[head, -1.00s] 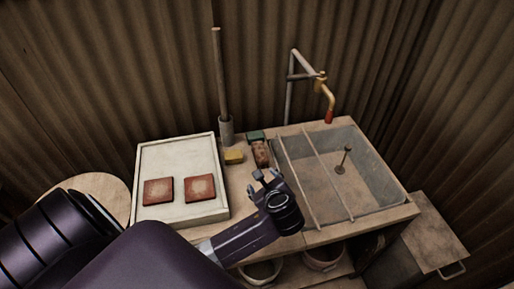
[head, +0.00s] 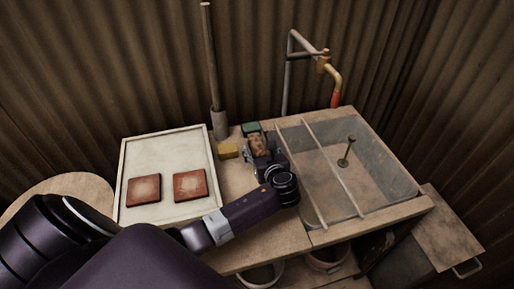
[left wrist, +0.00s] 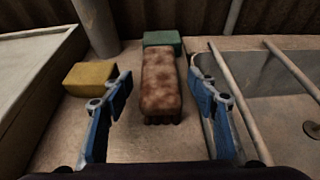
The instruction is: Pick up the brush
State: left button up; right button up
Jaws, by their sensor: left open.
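The brush (left wrist: 160,82) is a worn brown block with dark bristles under its near end. It lies on the worktop between the tray and the sink. In the head view the brush (head: 259,144) shows just beyond my left gripper (head: 262,158). In the left wrist view my left gripper (left wrist: 160,100) is open, with one blue finger on each side of the brush's near end. My right gripper is not in view.
A yellow sponge (left wrist: 90,78) lies left of the brush and a green block (left wrist: 163,41) behind it. A sink (head: 375,170) with two rods across it is on the right. A white tray (head: 130,170) with two red tiles is on the left. A pole stands behind.

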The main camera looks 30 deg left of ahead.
aim_at(257, 143)
pick_arm(q)
jog(key=shift+x, duration=1.1)
jog(key=shift+a+f, duration=0.1)
jog(key=shift+a, duration=0.05)
jog(key=c, duration=1.3)
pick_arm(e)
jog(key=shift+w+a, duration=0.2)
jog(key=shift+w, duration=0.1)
pick_arm(q)
notch_tip(257, 143, up, 20)
jog(key=p, duration=0.2)
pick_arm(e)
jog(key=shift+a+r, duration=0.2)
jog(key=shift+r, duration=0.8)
